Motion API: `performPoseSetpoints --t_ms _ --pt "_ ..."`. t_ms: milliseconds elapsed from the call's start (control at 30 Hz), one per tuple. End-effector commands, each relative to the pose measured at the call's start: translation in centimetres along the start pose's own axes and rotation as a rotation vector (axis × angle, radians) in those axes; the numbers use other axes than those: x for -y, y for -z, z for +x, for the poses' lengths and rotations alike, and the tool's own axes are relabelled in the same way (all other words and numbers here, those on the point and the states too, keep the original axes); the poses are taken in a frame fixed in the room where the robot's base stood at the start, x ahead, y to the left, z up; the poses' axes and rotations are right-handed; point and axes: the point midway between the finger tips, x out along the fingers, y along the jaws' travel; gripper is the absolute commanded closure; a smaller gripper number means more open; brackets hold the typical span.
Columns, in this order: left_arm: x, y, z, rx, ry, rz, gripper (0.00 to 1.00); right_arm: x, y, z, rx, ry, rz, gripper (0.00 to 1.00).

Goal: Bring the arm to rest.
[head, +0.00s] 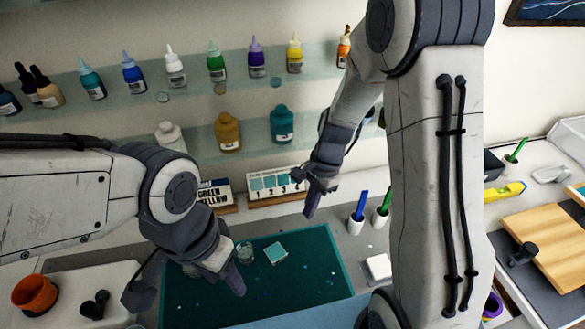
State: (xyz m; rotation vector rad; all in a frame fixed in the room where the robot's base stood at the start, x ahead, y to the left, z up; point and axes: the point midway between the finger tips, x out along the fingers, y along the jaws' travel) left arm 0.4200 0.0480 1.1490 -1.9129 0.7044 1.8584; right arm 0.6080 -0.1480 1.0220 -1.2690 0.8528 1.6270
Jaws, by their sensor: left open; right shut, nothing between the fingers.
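My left arm comes in from the left, and my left gripper (188,283) hangs low over the left part of a dark green mat (310,285). Its fingers are spread apart and I see nothing between them. My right arm stands tall in the right half of the picture and reaches toward the shelves. My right gripper (310,205) points down, shut and empty, in front of the number card. A small clear cup (245,252) and a pale teal square tile (276,253) are on the mat just right of my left gripper.
Glass shelves hold several dropper bottles, including a green one (216,65), and larger bottles like the mustard one (227,133). A number card (277,183) stands behind the mat. A cup with a blue marker (357,222) is right of it. An orange cup (34,294) stands at lower left.

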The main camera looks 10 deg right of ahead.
Motion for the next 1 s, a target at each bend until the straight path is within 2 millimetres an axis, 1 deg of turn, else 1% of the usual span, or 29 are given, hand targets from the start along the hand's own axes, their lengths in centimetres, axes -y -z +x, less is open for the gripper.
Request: performPoseSetpoints --t_ms 167,267,367,400,467,500,567,600,633,700,800,900,1000 --pt "0.0 0.0 0.0 0.000 0.000 0.000 0.50 0.0 -0.1 -0.1 0.000 0.000 -0.006 1.00" --pt "0.0 0.0 0.0 0.000 0.000 0.000 0.50 -0.1 -1.5 -0.7 -0.008 -0.002 -0.089 1.00" --pt "0.0 0.0 0.1 0.000 0.000 0.000 0.50 -0.7 -5.0 -2.2 -0.028 -0.010 -0.310 1.00" --pt "0.0 0.0 0.1 0.000 0.000 0.000 0.50 -1.3 -6.9 -2.9 -0.036 -0.017 -0.434 1.00" --pt "0.0 0.0 0.2 0.000 0.000 0.000 0.50 -2.5 -9.7 -4.1 -0.054 -0.028 -0.645 1.00" --pt "0.0 0.0 0.2 0.000 0.000 0.000 0.50 -3.6 -11.5 -4.7 -0.065 -0.038 -0.791 1.00" --pt "0.0 0.0 0.3 0.000 0.000 0.000 0.50 -5.5 -13.8 -5.6 -0.080 -0.054 -1.003 1.00" --pt "0.0 0.0 0.3 0.000 0.000 0.000 0.50 -6.7 -15.1 -6.1 -0.092 -0.063 -1.138 1.00" --pt "0.0 0.0 0.4 0.000 0.000 0.000 0.50 -7.7 -15.9 -6.4 -0.098 -0.071 -1.233 1.00" --pt "0.0 0.0 0.4 0.000 0.000 0.000 0.50 -9.7 -17.3 -7.0 -0.114 -0.086 -1.433 1.00" --pt "0.0 0.0 0.5 0.000 0.000 0.000 0.50 -11.9 -18.4 -7.5 -0.133 -0.105 -1.646 1.00" --pt "0.0 0.0 0.5 0.000 0.000 0.000 0.50 -13.2 -18.8 -7.7 -0.142 -0.118 -1.771 1.00" --pt "0.0 0.0 0.5 0.000 0.000 0.000 0.50 -13.7 -18.8 -7.8 -0.147 -0.124 -1.820 1.00"
